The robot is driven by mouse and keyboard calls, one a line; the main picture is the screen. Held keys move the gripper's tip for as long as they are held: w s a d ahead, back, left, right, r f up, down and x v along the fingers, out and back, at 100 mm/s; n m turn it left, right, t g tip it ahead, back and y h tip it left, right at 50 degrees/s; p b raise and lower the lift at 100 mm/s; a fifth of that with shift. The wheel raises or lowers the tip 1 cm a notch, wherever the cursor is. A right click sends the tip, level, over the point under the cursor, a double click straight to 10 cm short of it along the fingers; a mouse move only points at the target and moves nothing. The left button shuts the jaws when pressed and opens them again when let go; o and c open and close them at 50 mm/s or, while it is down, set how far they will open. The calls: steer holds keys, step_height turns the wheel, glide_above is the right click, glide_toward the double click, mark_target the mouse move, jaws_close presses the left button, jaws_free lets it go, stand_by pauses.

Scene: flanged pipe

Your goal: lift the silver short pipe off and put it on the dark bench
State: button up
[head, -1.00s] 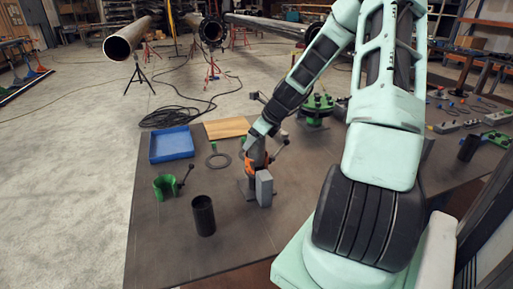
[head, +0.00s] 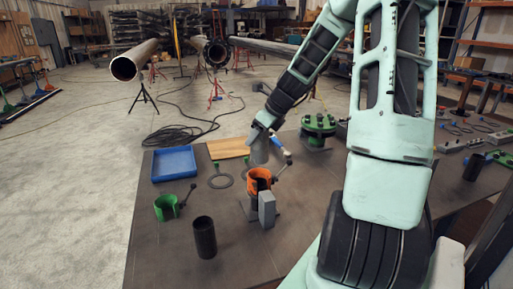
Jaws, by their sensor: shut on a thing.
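The silver short pipe (head: 259,153) is a grey upright cylinder just above the orange clamp (head: 258,181). My gripper (head: 262,135) is shut on the pipe from above and partly hides its upper part. I cannot tell whether the pipe's lower end is fully clear of the clamp. The orange clamp is open at the top, with a dark lever at its right, and is fixed beside a grey block (head: 267,208). The dark bench (head: 160,255) lies under all of these.
A green clamp (head: 166,208) and a black cylinder (head: 204,237) stand at the front left. A green flanged part (head: 318,130) stands at the back.

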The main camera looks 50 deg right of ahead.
steer(key=shift+r, duration=0.65)
steer(key=shift+r, duration=0.1)
steer(key=shift+r+p, duration=2.45)
steer(key=shift+p, duration=0.1)
steer(key=shift+s+f, duration=0.1)
